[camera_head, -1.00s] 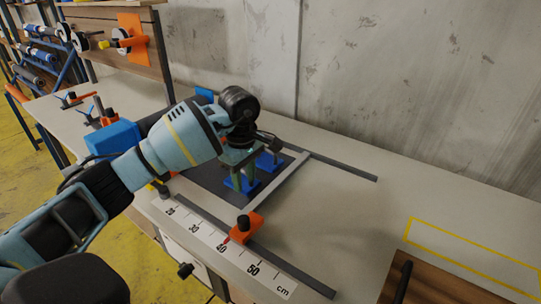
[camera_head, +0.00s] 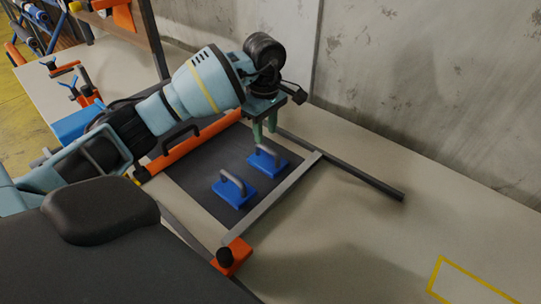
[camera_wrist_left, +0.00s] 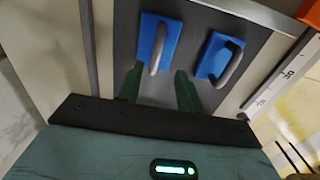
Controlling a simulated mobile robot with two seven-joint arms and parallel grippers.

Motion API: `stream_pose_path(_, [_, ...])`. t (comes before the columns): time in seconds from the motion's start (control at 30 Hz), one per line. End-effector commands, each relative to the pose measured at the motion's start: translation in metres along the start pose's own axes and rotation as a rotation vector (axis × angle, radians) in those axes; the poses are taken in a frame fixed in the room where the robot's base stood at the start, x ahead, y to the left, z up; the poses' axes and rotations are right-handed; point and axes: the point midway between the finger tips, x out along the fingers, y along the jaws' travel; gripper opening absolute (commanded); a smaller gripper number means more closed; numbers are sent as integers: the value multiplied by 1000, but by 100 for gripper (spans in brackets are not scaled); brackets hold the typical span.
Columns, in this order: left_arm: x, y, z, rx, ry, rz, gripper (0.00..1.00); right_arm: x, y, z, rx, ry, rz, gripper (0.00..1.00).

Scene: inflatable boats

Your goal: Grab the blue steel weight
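Two blue steel weights with grey bar handles lie on a dark mat (camera_head: 190,178). The far weight (camera_head: 276,167) also shows in the left wrist view (camera_wrist_left: 147,35), just beyond my fingertips. The near weight (camera_head: 245,196) shows to its right in the left wrist view (camera_wrist_left: 211,62). My left gripper (camera_head: 265,130) hangs over the far end of the mat, close to the far weight. In the left wrist view its green fingers (camera_wrist_left: 160,82) are apart with nothing held between them. My right gripper is out of view.
A grey bar (camera_head: 272,196) with an orange clamp (camera_head: 231,256) borders the mat on the right. A long grey rail (camera_head: 345,169) runs along the back. An orange bar (camera_head: 190,149) lies at the left. The table to the right is clear, with a yellow outline (camera_head: 470,285).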

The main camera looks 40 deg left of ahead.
Motion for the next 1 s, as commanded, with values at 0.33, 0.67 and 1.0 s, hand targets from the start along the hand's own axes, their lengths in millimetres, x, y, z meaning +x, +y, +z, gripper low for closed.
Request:
stream_pose_path(0.33, [25, 1, 0, -1, 0, -1, 36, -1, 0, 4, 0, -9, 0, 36])
stream_pose_path(0.67, [40, 4, 1, 0, -2, -2, 36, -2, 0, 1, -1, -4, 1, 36])
stream_pose_path(1.0, [78, 8, 0, -1, 0, 0, 36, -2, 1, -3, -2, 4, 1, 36])
